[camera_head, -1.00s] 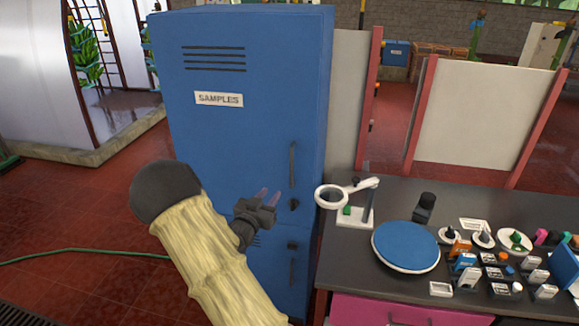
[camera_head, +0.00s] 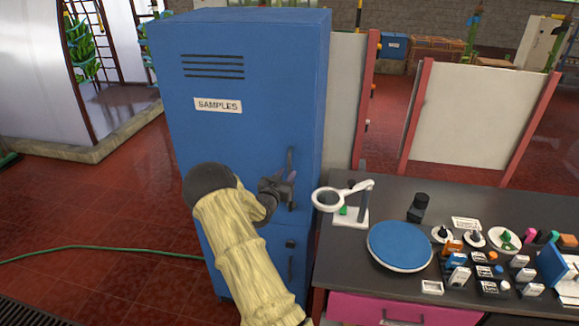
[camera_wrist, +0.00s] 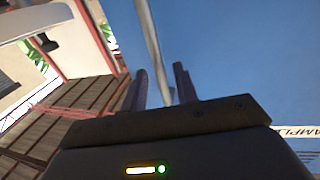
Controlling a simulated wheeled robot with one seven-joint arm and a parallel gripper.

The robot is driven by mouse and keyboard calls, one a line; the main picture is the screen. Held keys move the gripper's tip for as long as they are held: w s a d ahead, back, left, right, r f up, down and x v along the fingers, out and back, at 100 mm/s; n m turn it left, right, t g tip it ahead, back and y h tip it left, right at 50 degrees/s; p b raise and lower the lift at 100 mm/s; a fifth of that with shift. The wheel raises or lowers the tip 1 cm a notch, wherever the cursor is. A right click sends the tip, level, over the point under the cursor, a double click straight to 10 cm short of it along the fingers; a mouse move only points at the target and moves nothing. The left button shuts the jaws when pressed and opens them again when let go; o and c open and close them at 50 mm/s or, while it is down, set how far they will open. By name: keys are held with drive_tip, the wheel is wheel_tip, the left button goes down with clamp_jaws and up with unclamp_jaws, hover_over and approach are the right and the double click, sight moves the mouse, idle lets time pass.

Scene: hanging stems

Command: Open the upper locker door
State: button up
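The blue locker's upper door (camera_head: 215,140) carries a "SAMPLES" label and vent slots, and it looks closed. Its upright dark handle (camera_head: 290,160) is near the door's right edge. My gripper (camera_head: 285,180) is at the handle's lower part, which it partly hides. In the wrist view my gripper (camera_wrist: 160,88) is open, its two fingers apart. The handle (camera_wrist: 150,45) shows as a grey bar running down between the fingers. I cannot tell whether either finger touches it. The door (camera_wrist: 235,60) fills the right of that view.
A lower door handle (camera_head: 290,266) is below. A dark bench (camera_head: 345,262) to the right holds a magnifier stand (camera_head: 350,215), a blue round plate (camera_head: 400,246) and small items. Red floor is open at left, with a green hose (camera_head: 100,251) across it.

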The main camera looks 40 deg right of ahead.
sight(289, 171)
drive_tip(key=shift+p+x, duration=0.45)
drive_tip(key=shift+x, duration=1.15)
clamp_jaws()
drive_tip(key=shift+s+a, duration=0.1)
drive_tip(key=shift+a, duration=0.05)
